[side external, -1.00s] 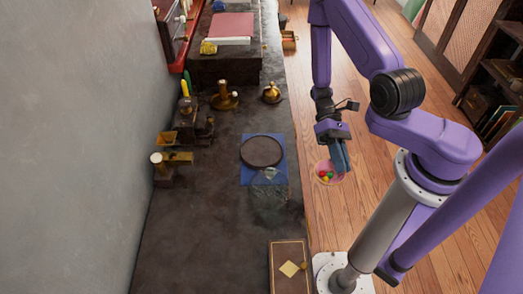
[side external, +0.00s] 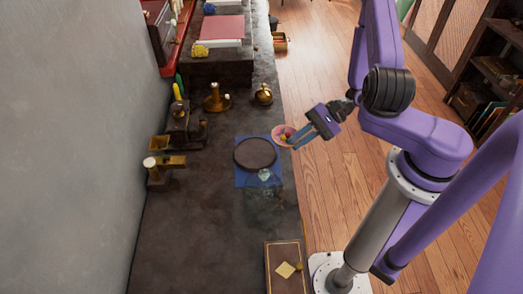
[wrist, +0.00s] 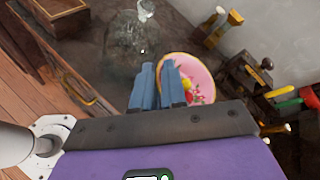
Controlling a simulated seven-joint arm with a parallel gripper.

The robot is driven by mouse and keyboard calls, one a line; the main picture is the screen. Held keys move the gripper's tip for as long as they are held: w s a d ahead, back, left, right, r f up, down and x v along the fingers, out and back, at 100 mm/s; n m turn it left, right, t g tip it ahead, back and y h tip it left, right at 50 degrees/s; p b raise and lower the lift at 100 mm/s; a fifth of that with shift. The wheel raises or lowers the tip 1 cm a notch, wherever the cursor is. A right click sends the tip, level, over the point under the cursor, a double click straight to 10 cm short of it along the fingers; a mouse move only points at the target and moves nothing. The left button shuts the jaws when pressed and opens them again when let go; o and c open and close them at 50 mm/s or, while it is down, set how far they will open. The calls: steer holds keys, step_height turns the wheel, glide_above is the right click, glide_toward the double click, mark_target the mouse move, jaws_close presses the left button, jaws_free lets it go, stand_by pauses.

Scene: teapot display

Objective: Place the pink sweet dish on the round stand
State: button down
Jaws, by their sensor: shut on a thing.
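The pink sweet dish (side external: 281,132) holds several small coloured sweets and is at the counter's right edge in the side view. It also shows in the wrist view (wrist: 198,66), just beyond the fingertips. My gripper (side external: 297,139) is shut on the dish's near rim with its blue fingers (wrist: 158,72). The round stand (side external: 255,153) is a dark disc on a blue mat (side external: 243,181), to the left of and nearer than the dish. The stand cannot be made out in the wrist view.
A clear glass object (side external: 264,176) sits at the mat's near edge. Brass pieces (side external: 216,99) and a round brass pot (side external: 263,94) stand farther back. A framed box (side external: 284,268) lies at the near right. Bare counter (side external: 200,225) lies in front.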

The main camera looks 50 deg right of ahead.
mark_target(287, 132)
steer(key=w+f, duration=0.1)
steer(key=w, duration=0.3)
steer(key=w+f, duration=0.1)
steer(key=shift+w+a+f, duration=0.3)
steer(key=shift+w+a, duration=0.05)
steer(key=shift+w, duration=0.05)
steer(key=w+f, duration=0.4)
steer(key=shift+a+f, duration=0.2)
steer(key=shift+f, duration=0.1)
steer(key=shift+w+f, duration=0.55)
steer(key=shift+f, duration=0.05)
steer(key=shift+w+f, duration=0.15)
steer(key=shift+f, duration=1.5)
steer(key=c, duration=1.2)
jaws_free()
steer(key=shift+f, duration=0.1)
steer(key=shift+o, duration=0.2)
